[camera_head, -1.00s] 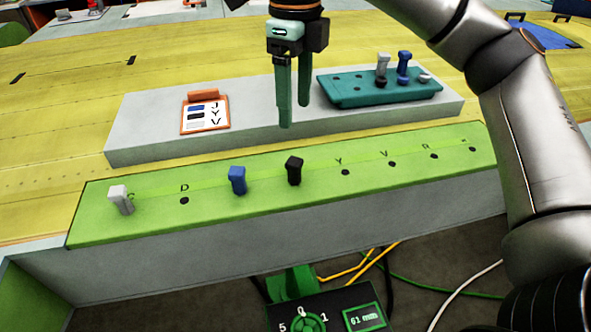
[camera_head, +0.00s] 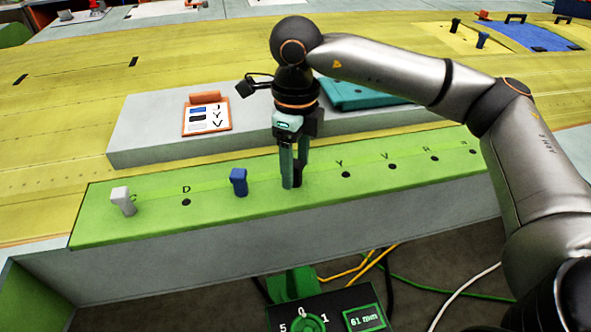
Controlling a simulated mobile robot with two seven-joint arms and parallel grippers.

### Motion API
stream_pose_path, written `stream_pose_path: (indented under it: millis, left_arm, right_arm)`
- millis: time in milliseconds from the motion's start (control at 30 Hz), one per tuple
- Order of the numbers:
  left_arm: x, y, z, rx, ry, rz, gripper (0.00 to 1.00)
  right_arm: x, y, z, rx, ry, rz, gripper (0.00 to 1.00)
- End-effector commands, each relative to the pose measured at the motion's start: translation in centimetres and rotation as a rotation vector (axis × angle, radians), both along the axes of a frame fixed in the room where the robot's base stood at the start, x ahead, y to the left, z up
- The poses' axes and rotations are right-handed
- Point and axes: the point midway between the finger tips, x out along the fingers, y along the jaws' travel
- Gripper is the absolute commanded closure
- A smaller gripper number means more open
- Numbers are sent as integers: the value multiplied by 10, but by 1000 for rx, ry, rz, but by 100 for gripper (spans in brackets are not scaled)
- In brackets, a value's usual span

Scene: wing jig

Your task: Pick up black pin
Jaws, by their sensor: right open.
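The black pin (camera_head: 298,173) stands in the green strip (camera_head: 216,212), right of the blue pin (camera_head: 238,181). It is mostly hidden behind the fingers of my right gripper (camera_head: 294,180). My right gripper points down at the pin with its teal fingers lowered around or just in front of it; I cannot tell exactly which. Its jaws are open. My left gripper is not in view.
A grey pin (camera_head: 122,200) stands at the strip's left end, and several empty holes lie right of the black pin. Behind are a grey block (camera_head: 150,134), an orange clipboard (camera_head: 206,117) and a teal tray (camera_head: 350,92), partly hidden by my arm.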

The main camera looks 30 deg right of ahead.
Motion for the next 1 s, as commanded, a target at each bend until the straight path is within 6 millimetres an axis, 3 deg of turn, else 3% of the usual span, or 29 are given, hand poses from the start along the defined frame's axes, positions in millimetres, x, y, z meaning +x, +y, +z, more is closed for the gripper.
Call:
stream_pose_path:
  millis: [200, 767, 1000]
  left_arm:
    - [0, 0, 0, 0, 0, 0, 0]
    - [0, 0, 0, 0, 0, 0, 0]
    - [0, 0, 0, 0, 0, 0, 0]
  right_arm:
    - [0, 0, -1, 0, 0, 0, 35]
    - [0, 0, 0, 0, 0, 0, 98]
    - [0, 0, 0, 0, 0, 0, 100]
